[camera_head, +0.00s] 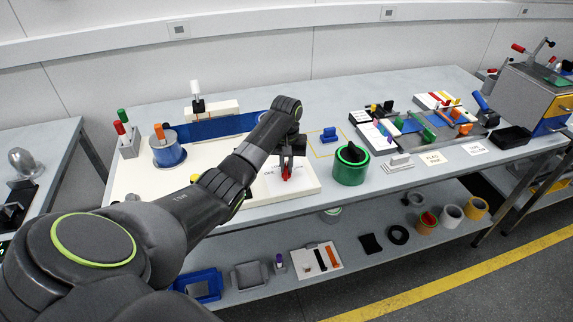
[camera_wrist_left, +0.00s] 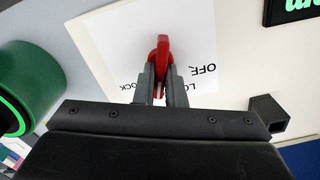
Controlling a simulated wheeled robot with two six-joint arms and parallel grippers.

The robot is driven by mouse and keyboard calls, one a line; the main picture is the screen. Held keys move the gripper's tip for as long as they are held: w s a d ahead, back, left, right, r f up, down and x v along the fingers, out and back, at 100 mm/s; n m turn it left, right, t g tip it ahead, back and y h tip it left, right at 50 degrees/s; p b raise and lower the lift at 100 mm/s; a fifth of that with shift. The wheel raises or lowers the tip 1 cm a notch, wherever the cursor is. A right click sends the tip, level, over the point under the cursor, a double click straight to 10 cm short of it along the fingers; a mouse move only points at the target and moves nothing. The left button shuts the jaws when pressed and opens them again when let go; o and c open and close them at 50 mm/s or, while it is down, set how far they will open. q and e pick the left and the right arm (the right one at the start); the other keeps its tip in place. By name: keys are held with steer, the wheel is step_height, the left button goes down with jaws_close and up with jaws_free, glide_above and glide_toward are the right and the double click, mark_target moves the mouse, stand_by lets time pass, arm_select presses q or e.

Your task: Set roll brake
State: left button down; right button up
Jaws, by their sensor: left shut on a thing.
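The roll brake is a red lever (camera_head: 286,174) on a white label plate, which in the left wrist view (camera_wrist_left: 110,45) carries the word OFF and a partly hidden word. The lever also shows in the left wrist view (camera_wrist_left: 162,48). My left gripper (camera_head: 287,160) is shut on the red lever, with its two fingers on either side of it in the left wrist view (camera_wrist_left: 162,88). A blue roll (camera_head: 170,157) stands at the left of the pale board, and a blue strip (camera_head: 217,127) runs along its back. My right gripper is not in view.
A green cylinder (camera_head: 350,168) stands close to the right of the lever. A blue block (camera_head: 329,135) sits behind it in a yellow outline. Trays with coloured parts (camera_head: 425,125) fill the right of the bench. A lower shelf (camera_head: 350,265) holds several small items.

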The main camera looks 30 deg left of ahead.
arm_select(q)
steer(key=shift+r+m+p, duration=0.25)
steer(key=shift+m+p, duration=0.55)
steer(key=shift+p, duration=0.25)
steer(key=shift+d+m+p, duration=0.1)
steer(key=shift+m+p, duration=0.6)
steer(key=shift+m, duration=0.1)
steer(key=shift+m+p, duration=0.75)
steer(key=shift+m, duration=0.35)
steer(key=shift+d+f+m+p, duration=0.15)
steer(key=shift+m+p, duration=0.4)
steer(key=shift+m, duration=0.65)
steer(key=shift+w, duration=0.1)
steer(key=c, duration=1.5)
jaws_free()
